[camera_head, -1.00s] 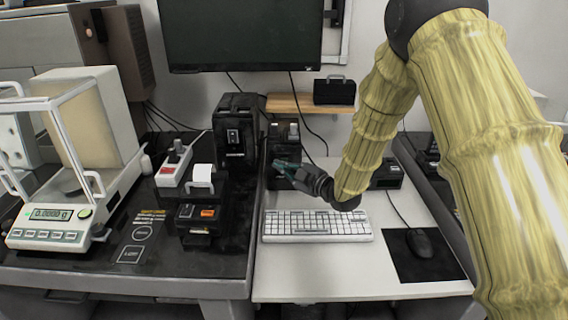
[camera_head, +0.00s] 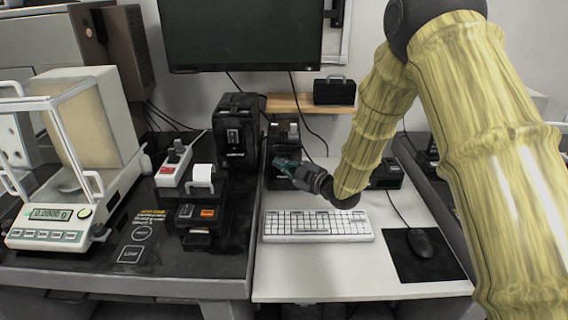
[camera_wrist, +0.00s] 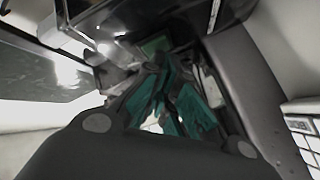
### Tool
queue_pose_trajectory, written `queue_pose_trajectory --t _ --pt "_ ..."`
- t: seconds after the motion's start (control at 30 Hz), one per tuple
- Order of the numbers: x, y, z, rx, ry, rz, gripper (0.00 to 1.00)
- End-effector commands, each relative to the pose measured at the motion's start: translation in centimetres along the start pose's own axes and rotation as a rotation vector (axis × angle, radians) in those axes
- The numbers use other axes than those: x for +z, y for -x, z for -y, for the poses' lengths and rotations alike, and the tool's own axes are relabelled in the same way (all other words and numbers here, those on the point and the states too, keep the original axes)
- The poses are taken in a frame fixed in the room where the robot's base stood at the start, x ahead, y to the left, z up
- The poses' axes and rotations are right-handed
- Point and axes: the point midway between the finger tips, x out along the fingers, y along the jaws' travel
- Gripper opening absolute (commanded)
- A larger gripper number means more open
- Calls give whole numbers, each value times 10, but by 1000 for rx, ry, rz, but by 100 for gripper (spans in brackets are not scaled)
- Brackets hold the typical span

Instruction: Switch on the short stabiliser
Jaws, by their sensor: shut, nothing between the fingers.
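Two black upright boxes that look like stabilisers stand at the back, side by side. The taller one (camera_head: 236,112) is on the left on the dark table, with a small switch (camera_head: 233,137) on its front. The shorter one (camera_head: 284,130) stands to its right on the white table, and my gripper hides its lower front. My gripper (camera_head: 283,166), with teal fingers, is shut and empty just in front of the shorter box. In the wrist view the teal fingers (camera_wrist: 165,98) point at a dark front with a greenish panel (camera_wrist: 156,45). I cannot tell whether they touch.
A white keyboard (camera_head: 317,226) lies below my gripper, with a mouse (camera_head: 420,243) to its right. A power strip (camera_head: 173,168), a label printer (camera_head: 203,215) and a balance (camera_head: 70,215) stand left. A monitor (camera_head: 240,35) hangs behind.

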Motion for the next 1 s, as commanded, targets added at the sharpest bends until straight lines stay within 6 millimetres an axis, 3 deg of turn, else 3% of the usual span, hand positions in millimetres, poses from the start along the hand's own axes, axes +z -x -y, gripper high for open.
queue_pose_trajectory --t 1.0 --pt "-5 6 5 0 0 0 0"
